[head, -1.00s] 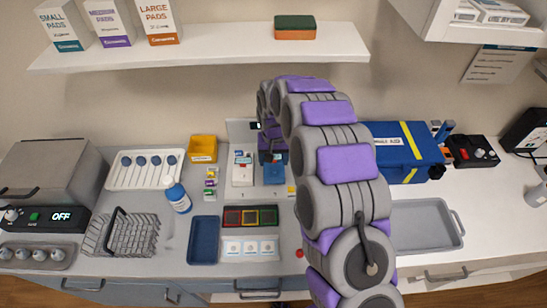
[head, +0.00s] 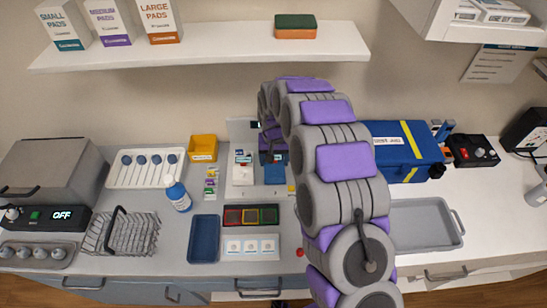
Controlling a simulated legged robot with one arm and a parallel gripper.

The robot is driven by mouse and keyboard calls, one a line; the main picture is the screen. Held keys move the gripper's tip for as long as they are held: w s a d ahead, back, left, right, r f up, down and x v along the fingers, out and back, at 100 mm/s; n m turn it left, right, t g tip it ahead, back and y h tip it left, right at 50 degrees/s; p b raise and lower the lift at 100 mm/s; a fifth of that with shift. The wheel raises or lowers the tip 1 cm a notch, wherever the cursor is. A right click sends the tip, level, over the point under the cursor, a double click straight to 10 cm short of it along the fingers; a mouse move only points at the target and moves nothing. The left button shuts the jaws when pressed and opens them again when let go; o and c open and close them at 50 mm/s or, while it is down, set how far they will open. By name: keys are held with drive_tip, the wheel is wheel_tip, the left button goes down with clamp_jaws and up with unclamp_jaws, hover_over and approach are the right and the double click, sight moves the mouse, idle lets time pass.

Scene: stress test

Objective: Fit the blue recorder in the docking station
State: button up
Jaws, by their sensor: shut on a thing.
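My arm reaches from the lower right to the back of the counter, and my gripper (head: 270,155) is at its far end. It is shut on the blue recorder (head: 275,174), whose blue body shows just below the jaws. The recorder is at a pale upright unit, which looks like the docking station (head: 242,183), with a white panel behind it. The arm hides part of the recorder and the station's right side. I cannot tell whether the recorder is seated or only held against the station.
A yellow bin (head: 203,148), small coloured items (head: 211,183) and a blue tray (head: 204,239) lie to the left. A blue first aid case (head: 403,150) and a grey tray (head: 425,224) are right of my arm. A shelf (head: 200,48) hangs above.

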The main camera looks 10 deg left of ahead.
drive_tip(key=shift+f, duration=0.5)
idle(1.2)
drive_tip(key=o, duration=0.9)
drive_tip(key=shift+c, duration=0.2)
drive_tip(key=shift+r, duration=0.1)
drive_tip(key=shift+r+p, duration=0.9)
drive_tip(key=shift+r, duration=1.05)
drive_tip(key=shift+o, duration=1.4)
drive_tip(key=shift+r, duration=0.1)
